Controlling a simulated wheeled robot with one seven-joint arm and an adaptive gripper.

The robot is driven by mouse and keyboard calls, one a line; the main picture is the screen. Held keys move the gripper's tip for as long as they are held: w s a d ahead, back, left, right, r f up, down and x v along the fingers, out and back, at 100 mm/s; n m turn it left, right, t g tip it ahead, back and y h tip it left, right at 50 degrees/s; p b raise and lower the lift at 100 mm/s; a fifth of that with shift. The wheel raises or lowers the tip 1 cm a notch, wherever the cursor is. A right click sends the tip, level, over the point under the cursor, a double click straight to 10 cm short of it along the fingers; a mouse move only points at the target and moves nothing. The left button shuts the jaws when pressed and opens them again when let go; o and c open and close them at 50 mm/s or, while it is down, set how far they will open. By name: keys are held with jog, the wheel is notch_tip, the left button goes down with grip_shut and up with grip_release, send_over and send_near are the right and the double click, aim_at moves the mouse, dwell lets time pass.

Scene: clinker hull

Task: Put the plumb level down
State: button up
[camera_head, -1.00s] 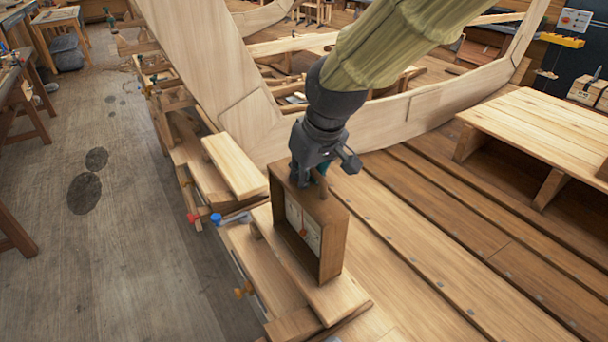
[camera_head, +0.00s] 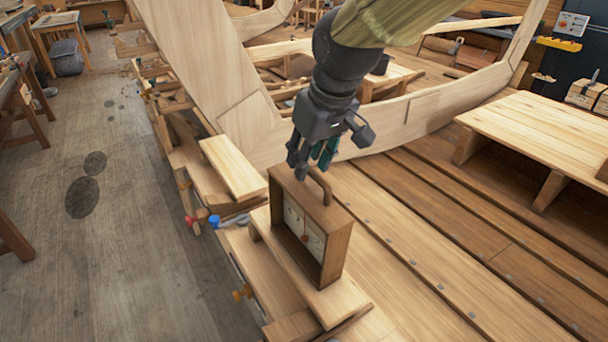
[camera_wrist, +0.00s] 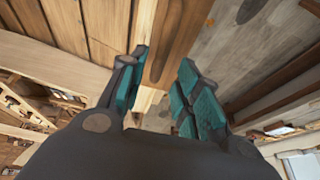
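The plumb level (camera_head: 336,243) is a brown wooden box frame with a pale dial face, a red pointer and a curved wooden handle on top. It stands upright on a light plank in the head view. A brown wooden part, likely the level's top, shows beyond the fingers in the wrist view.
A short light board (camera_head: 233,166) lies left of the level, with a blue-handled tool (camera_head: 215,221) near it. The curved hull planking (camera_head: 430,108) rises behind. A slatted platform (camera_head: 545,130) stands at right. Open floor (camera_head: 130,260) lies to the left.

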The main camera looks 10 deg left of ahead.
jog(key=b+v, duration=0.1)
jog(key=v, duration=0.5)
jog(key=shift+d+r, duration=0.1)
jog(key=shift+r, duration=0.25)
dwell(1.6)
